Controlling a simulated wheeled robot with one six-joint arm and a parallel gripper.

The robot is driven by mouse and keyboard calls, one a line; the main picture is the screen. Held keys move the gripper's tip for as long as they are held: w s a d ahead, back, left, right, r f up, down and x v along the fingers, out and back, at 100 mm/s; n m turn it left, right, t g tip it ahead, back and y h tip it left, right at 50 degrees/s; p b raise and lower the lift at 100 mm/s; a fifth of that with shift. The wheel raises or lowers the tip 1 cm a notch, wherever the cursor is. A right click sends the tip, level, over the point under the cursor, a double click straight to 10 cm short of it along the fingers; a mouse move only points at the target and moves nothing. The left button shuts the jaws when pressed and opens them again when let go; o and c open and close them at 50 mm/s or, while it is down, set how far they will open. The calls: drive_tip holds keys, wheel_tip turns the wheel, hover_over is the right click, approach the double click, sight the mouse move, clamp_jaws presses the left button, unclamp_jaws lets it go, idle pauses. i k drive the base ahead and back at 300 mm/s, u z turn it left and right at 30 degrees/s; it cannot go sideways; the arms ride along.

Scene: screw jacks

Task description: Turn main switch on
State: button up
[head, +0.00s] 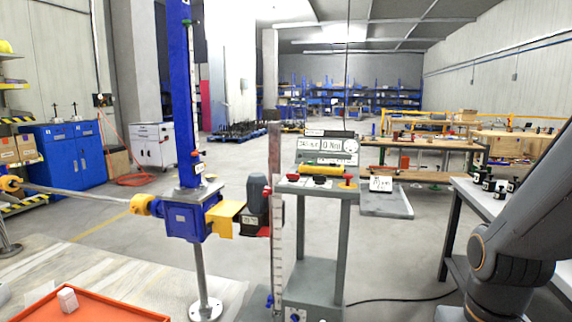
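A grey control stand (343,230) with a sloped top panel stands right of the middle in the head view. Its panel carries a red knob (293,177) at the left, a dark knob (320,180) in the middle and a red and yellow knob (348,181) at the right. I cannot tell which control is the main switch, nor its setting. A yellow bar (322,169) lies behind the knobs. A display (333,146) with small text stands above them. My arm shows at the lower right, clear of the panel; my gripper is out of view.
A blue screw jack (186,218) on a post and a grey motor (257,205) stand left of the stand. An upright ruler (277,250) is close before it. A white-topped table (479,198) with small black items is at the right. A black cable (400,299) crosses the floor.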

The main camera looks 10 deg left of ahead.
sight(292, 178)
drive_tip(key=u, duration=0.3)
drive_tip(key=i, duration=1.5)
drive_tip(key=u, duration=0.3)
